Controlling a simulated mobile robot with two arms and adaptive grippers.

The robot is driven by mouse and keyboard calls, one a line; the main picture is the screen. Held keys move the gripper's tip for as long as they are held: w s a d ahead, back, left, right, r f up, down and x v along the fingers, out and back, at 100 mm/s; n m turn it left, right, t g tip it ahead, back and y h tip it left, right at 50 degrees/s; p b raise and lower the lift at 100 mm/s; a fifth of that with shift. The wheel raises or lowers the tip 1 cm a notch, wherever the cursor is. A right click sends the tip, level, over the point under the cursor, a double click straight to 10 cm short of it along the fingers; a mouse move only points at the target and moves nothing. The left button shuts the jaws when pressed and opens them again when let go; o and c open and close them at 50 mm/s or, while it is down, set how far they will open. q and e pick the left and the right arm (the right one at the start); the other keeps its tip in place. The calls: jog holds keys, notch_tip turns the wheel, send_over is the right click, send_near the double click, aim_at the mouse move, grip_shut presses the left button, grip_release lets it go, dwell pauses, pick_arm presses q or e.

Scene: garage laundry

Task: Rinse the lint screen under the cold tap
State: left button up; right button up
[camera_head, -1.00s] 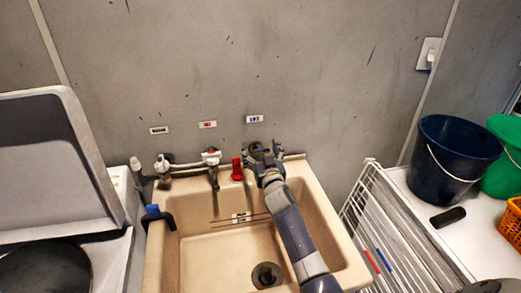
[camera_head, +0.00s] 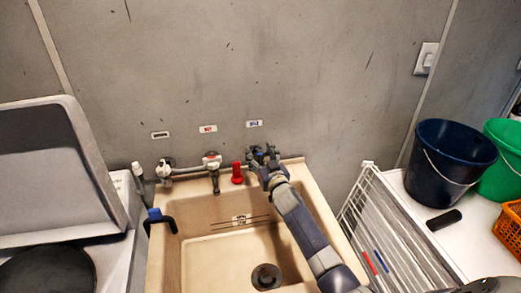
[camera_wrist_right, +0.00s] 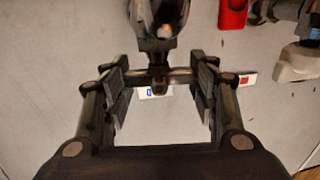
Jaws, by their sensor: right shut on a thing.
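The cold tap (camera_wrist_right: 158,18), below the blue-marked wall label (camera_head: 254,124), is at the right end of the sink's back edge. My right gripper (camera_head: 264,157) is at it and covers most of it in the head view. In the right wrist view, the right gripper (camera_wrist_right: 160,85) has its fingers on either side of the tap's crossbar handle (camera_wrist_right: 158,77) and is shut on it. The beige sink (camera_head: 205,255) lies below, with a dark drain (camera_head: 266,276). I cannot make out the lint screen. No running water shows. My left gripper is out of view.
Another tap (camera_head: 212,162) and a red fitting (camera_head: 237,173) stand left of the cold tap. A black hooked pipe with a blue collar (camera_head: 155,214) hangs over the sink's left rim. A white wire rack (camera_head: 385,240) and a blue bucket (camera_head: 450,165) are at right.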

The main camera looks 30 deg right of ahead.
jog(key=n+y, duration=0.1)
jog(key=y+p, duration=0.1)
jog(key=shift+r+n+y, duration=0.2)
jog(key=shift+n+y, duration=0.2)
jog(key=shift+f+n+y, duration=0.1)
jog(key=shift+n+y, duration=0.9)
jog(key=shift+y, duration=0.6)
jog(key=o, duration=1.1)
jog(key=shift+w+f, duration=0.1)
jog(key=shift+s+d+f, duration=0.1)
jog(key=shift+s+d, duration=0.05)
jog(key=shift+s, duration=0.5)
jog(key=shift+v, duration=5.35)
